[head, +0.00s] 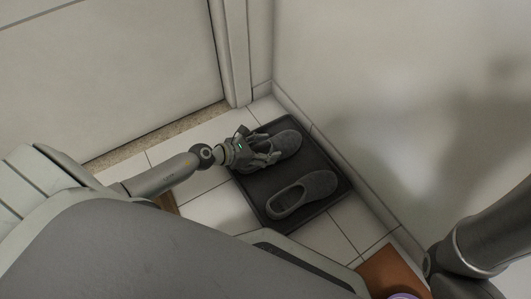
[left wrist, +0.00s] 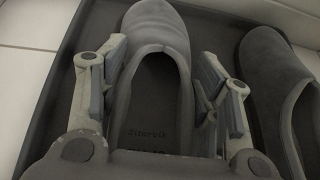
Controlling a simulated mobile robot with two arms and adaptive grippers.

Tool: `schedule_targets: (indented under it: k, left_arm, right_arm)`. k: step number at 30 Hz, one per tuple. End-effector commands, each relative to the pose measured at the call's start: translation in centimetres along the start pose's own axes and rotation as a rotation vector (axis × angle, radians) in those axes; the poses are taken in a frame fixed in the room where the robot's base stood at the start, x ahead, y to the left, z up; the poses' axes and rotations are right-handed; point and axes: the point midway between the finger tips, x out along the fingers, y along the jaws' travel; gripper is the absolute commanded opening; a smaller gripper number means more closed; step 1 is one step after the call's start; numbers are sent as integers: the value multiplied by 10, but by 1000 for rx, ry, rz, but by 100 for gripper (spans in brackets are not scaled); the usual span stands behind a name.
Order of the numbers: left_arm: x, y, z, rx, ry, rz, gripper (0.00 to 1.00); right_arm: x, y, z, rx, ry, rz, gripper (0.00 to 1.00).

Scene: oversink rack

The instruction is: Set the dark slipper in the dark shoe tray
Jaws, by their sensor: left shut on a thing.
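The dark shoe tray (head: 258,188) lies on the tiled floor in the wall corner. A dark grey slipper (head: 288,141) is at the tray's far end, over its floor. My left gripper (head: 265,152) is shut on this slipper at its opening, one finger on each side. In the left wrist view the held slipper (left wrist: 152,28) points away between the fingers, with lettering on its insole. It looks level and low in the tray; I cannot tell whether its sole touches. A second, matching slipper (head: 318,183) lies at the tray's near end. My right gripper is out of view.
A pale wall (head: 400,100) runs close along the tray's right side. A cabinet or door front (head: 110,80) stands behind at the left. A brown mat-like patch (head: 388,270) with a purple item (head: 403,296) shows at the lower right. White floor tiles (head: 205,205) left of the tray are clear.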

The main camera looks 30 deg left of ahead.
Motion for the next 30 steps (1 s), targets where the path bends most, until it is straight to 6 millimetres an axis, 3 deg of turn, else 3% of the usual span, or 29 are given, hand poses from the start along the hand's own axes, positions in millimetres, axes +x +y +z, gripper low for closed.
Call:
schedule_targets:
  k: [12,13,18,30]
  left_arm:
    - [4,1,-6,1,-2,1,31]
    - [3,1,-6,1,-1,1,60]
    - [3,0,-6,1,-1,1,80]
    - [1,0,-1,1,-1,1,80]
  right_arm:
    - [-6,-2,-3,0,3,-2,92]
    - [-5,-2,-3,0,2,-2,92]
    - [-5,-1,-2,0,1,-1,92]
    - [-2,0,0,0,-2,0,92]
